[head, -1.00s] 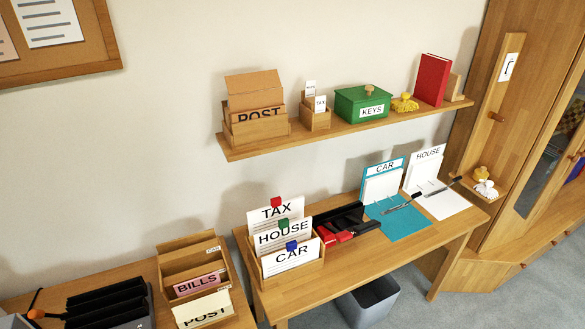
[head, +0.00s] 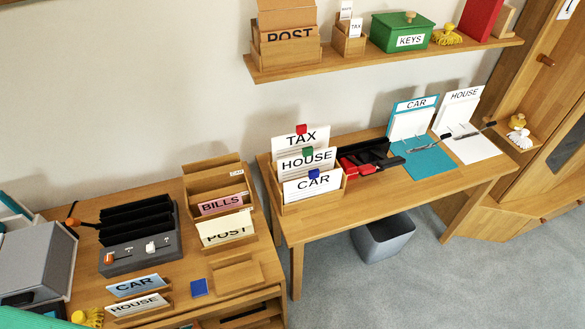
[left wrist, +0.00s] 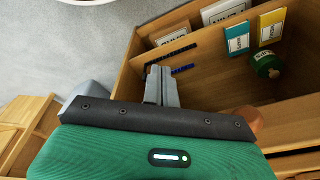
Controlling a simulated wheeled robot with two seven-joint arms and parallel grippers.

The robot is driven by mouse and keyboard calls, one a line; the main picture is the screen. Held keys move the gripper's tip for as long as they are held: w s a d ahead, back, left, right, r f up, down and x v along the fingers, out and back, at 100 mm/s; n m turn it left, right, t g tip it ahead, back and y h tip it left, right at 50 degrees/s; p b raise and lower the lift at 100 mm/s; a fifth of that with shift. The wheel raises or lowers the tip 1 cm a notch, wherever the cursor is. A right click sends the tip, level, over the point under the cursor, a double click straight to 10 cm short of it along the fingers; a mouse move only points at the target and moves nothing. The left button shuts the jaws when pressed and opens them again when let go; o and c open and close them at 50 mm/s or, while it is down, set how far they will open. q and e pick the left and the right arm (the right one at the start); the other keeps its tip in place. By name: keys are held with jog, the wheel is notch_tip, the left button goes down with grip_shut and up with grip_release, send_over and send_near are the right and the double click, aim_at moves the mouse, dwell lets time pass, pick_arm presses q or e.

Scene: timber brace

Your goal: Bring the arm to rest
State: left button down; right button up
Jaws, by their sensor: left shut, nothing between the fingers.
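My left gripper (left wrist: 162,85) shows in the left wrist view, beyond the green wrist housing and its dark strip. Its grey fingers are together with nothing between them. They are in front of an open wooden compartment (left wrist: 215,88) that holds labelled cards and booklets. I cannot tell how far the fingers are from it. The left gripper's fingers do not show in the head view. My right gripper is in neither view.
In the head view, the left desk (head: 190,282) bears a black sorter (head: 137,240), a BILLS and POST rack (head: 222,205) and CAR and HOUSE cards. The right desk (head: 370,193) holds a file box (head: 310,190). A shelf (head: 375,58) runs above.

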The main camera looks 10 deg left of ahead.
pick_arm(q)
jog(key=s+a+f+g+b, duration=0.1)
jog(key=s+a+f, duration=0.2)
jog(key=s+f, duration=1.5)
jog(key=shift+s+a+f, duration=0.2)
jog(key=shift+s+f, duration=0.15)
jog(key=shift+f, duration=0.4)
